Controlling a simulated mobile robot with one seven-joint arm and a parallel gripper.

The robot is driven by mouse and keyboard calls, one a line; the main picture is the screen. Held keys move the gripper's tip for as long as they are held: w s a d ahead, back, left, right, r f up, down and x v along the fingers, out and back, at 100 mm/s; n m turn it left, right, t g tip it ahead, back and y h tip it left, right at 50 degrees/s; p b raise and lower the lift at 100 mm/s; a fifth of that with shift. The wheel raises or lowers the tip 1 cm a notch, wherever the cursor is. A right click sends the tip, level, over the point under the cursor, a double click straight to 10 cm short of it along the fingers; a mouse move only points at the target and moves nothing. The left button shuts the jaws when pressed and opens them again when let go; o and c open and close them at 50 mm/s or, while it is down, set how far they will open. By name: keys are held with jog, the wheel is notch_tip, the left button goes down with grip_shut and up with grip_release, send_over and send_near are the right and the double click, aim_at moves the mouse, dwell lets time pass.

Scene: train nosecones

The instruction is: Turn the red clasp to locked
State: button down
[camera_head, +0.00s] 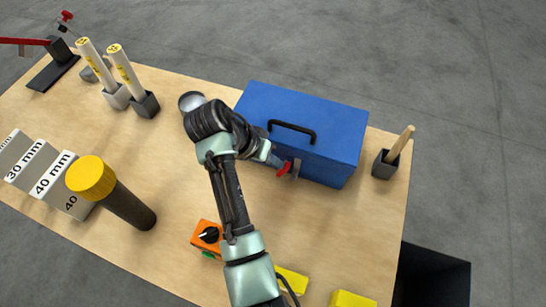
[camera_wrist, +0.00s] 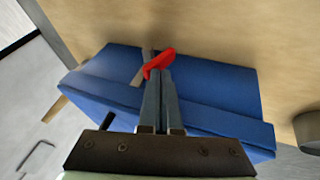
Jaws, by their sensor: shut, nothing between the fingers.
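The red clasp (camera_head: 284,168) is on the front of the blue box (camera_head: 335,125), beside a small grey metal plate (camera_head: 296,168). In the wrist view the red clasp (camera_wrist: 159,62) lies at the tips of my gripper (camera_wrist: 160,76), slanting up to the right, with the grey plate (camera_wrist: 140,68) to its left. My gripper (camera_head: 277,163) is shut with nothing between its fingers. Its tips are at the clasp; I cannot tell whether they touch it. The fingers hide part of the box front. The box lid is down, with a black handle (camera_head: 292,130) on top.
The wooden table (camera_head: 345,235) is clear in front of the box. A grey holder with a wooden stick (camera_head: 385,164) stands right of the box. An orange switch box (camera_head: 206,238) and yellow blocks (camera_head: 350,299) lie near the front. A yellow-capped black cylinder (camera_head: 131,207) is at left.

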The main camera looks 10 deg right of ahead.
aim_at(286, 166)
jog(key=shift+s+d+r+y+p, duration=0.1)
jog(key=shift+d+r+y+p, duration=0.15)
jog(key=shift+y+p, duration=0.25)
jog(key=d+t+y+p, duration=0.1)
jog(key=y, duration=0.1)
jog(key=s+d+m+t+y+p, duration=0.1)
jog(key=t+p, duration=0.1)
jog(key=shift+s+y+p, duration=0.2)
jog(key=shift+y+p, duration=0.1)
jog(key=shift+y, duration=0.1)
jog(key=shift+s+d+f+m+t+y+p, duration=0.15)
jog(key=shift+s+d+f+t+y, duration=0.1)
jog(key=shift+d+t+y, duration=0.25)
jog(key=shift+s+d+f+m+t+y+p, duration=0.1)
jog(key=shift+s+d+f+t+y+p, duration=0.15)
jog(key=shift+t+y, duration=0.35)
jog(key=shift+s+d+f+m+t+y+p, duration=0.1)
jog(key=shift+s+d+f+m+t+y, duration=0.15)
jog(key=shift+y, duration=0.45)
jog(key=shift+s+d+f, duration=0.1)
jog(key=shift+d+f, duration=0.05)
jog(key=shift+f, duration=0.05)
jog(key=shift+f, duration=0.1)
